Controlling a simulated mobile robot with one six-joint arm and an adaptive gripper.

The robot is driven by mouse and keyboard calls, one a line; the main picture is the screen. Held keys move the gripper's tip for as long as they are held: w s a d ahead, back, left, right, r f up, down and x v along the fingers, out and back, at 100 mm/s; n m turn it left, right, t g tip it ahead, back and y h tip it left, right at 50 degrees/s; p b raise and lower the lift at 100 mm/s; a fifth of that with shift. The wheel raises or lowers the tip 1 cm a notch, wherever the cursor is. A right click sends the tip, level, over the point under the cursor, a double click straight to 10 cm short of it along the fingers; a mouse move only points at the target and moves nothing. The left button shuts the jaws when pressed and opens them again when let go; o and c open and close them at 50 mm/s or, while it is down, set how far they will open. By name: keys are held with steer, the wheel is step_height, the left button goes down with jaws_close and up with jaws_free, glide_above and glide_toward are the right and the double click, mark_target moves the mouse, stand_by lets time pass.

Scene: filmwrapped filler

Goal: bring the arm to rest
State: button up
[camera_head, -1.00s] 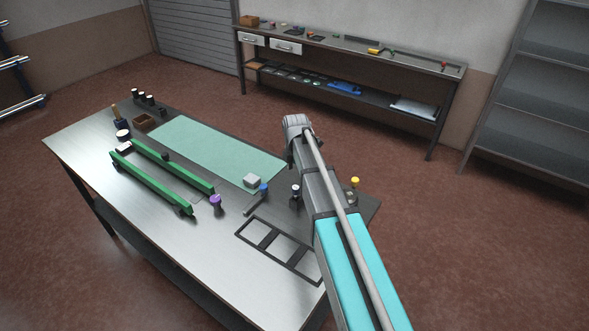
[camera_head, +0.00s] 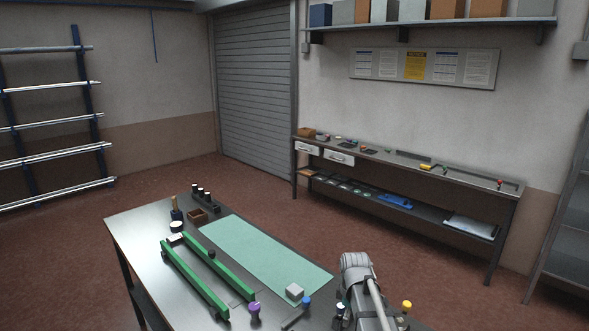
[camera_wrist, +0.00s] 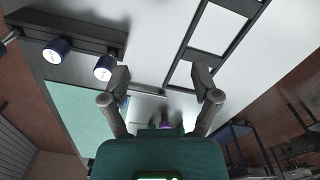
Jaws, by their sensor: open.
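My gripper (camera_wrist: 160,85) is open and empty in the wrist view, its two dark fingers spread apart above the workbench. In the head view my arm's grey end section (camera_head: 358,272) rises at the lower right, over the bench's right part; the fingers cannot be made out there. The bench (camera_head: 140,232) has a metal top with a green mat (camera_head: 262,252). A purple-topped item (camera_head: 254,308) stands at its front edge in view, and a purple item (camera_wrist: 165,122) shows between the finger bases in the wrist view.
A long side bench (camera_head: 470,180) stands behind, with open floor between. A rack (camera_head: 88,115) stands left.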

steer(key=s+f+m+b, duration=0.1)
steer(key=s+m, duration=1.2)
steer(key=shift+s+d+f+b, duration=0.2)
steer(key=shift+d+f+b, duration=0.1)
steer(key=shift+d+f, duration=0.1)
